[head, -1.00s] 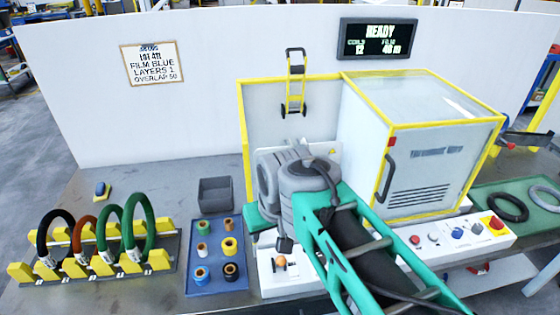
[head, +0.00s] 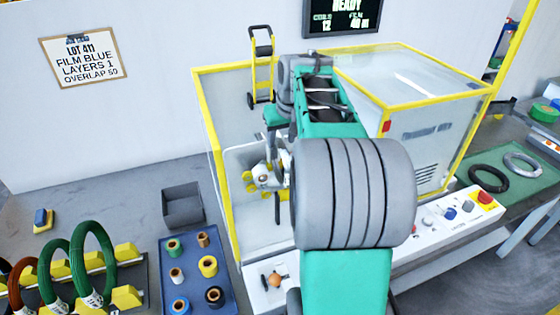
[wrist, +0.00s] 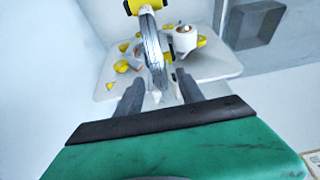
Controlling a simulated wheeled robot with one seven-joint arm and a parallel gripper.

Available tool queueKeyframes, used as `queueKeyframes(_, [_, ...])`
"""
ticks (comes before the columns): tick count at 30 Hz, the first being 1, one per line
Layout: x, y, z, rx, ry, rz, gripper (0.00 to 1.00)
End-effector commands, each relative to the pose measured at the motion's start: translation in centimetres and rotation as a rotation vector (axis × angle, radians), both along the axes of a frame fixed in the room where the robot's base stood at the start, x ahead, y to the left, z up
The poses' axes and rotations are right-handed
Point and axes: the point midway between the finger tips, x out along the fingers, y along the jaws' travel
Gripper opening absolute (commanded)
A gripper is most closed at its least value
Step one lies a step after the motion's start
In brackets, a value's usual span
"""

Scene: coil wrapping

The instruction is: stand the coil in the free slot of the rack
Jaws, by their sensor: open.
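In the wrist view a grey coil (wrist: 152,50) stands nearly edge-on among yellow rollers inside the machine. My gripper (wrist: 158,92) is open, with one dark finger on each side of the coil's lower end; I cannot tell whether either touches it. In the head view my arm hides most of the gripper and I cannot make out this coil. The rack (head: 126,298) is at the lower left, cut off by the frame. A brown coil (head: 22,275) and two green coils (head: 96,232) stand in it. Its right-end slot looks empty.
The machine's yellow-edged enclosure (head: 203,130) surrounds the gripper. A white film roll (wrist: 184,40) is close right of the coil. A blue tray (head: 195,265) of small rolls and a grey bin (head: 182,205) lie between rack and machine. A green mat (head: 470,175) with rings is right.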

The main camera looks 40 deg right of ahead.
Motion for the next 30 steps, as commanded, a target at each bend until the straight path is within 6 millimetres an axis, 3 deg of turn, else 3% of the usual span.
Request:
queueKeyframes(8, [0.31,-0.21,-0.82,-0.002,-0.002,-0.002,0.45])
queueKeyframes(25, [0.26,-0.26,-0.79,-0.002,-0.002,-0.003,0.0])
queueKeyframes(30, [0.27,-0.25,-0.78,-0.002,-0.002,-0.003,0.0])
